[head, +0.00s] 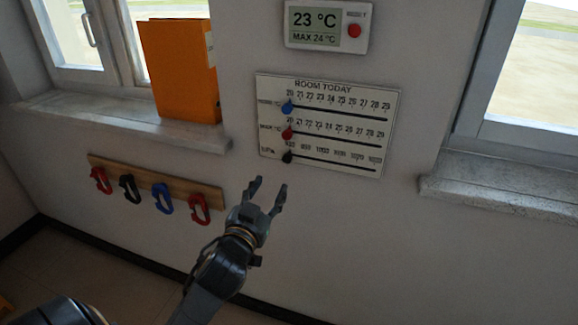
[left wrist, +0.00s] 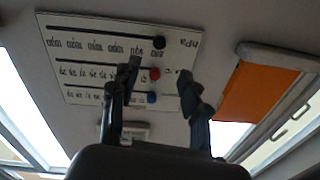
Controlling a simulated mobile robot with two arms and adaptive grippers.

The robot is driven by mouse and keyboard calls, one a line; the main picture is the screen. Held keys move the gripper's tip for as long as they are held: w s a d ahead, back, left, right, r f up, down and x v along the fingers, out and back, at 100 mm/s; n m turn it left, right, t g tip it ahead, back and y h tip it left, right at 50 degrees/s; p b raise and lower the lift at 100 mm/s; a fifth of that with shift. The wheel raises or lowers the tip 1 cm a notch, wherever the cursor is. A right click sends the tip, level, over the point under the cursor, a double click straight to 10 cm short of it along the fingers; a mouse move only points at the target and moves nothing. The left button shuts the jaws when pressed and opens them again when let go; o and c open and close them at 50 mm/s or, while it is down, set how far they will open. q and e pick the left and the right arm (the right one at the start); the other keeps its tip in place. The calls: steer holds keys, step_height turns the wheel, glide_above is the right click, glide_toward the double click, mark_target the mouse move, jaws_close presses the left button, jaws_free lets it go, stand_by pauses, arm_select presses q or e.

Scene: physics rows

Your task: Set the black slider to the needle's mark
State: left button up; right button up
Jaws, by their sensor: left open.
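The black slider (head: 288,157) sits at the left end of the lowest slot on the white "ROOM TODAY" board (head: 340,173), which is fixed to the wall. It also shows in the left wrist view (left wrist: 159,42), where the board appears upside down. The lowest scale's numbers are too small to read surely. My left gripper (head: 268,186) is open and empty, below and slightly left of the black slider and apart from it. In the left wrist view its fingers (left wrist: 160,72) point toward the board. No dial with a needle shows. My right gripper is out of view.
A blue slider (head: 287,107) and a red slider (head: 287,133) sit above the black one, also far left. A display (head: 325,24) reads 23 °C, MAX 24 °C. An orange binder (head: 178,70) stands on the left sill. Several clips hang on a wooden rail (head: 157,180).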

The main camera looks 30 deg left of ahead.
mark_target(286, 160)
arm_select(q)
steer(key=x, duration=1)
steer(key=shift+w+d+p, duration=0.1)
steer(key=shift+p, duration=0.3)
steer(key=shift+w, duration=0.65)
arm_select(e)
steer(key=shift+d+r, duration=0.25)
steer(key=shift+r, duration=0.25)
arm_select(q)
steer(key=shift+c, duration=0.4)
jaws_close()
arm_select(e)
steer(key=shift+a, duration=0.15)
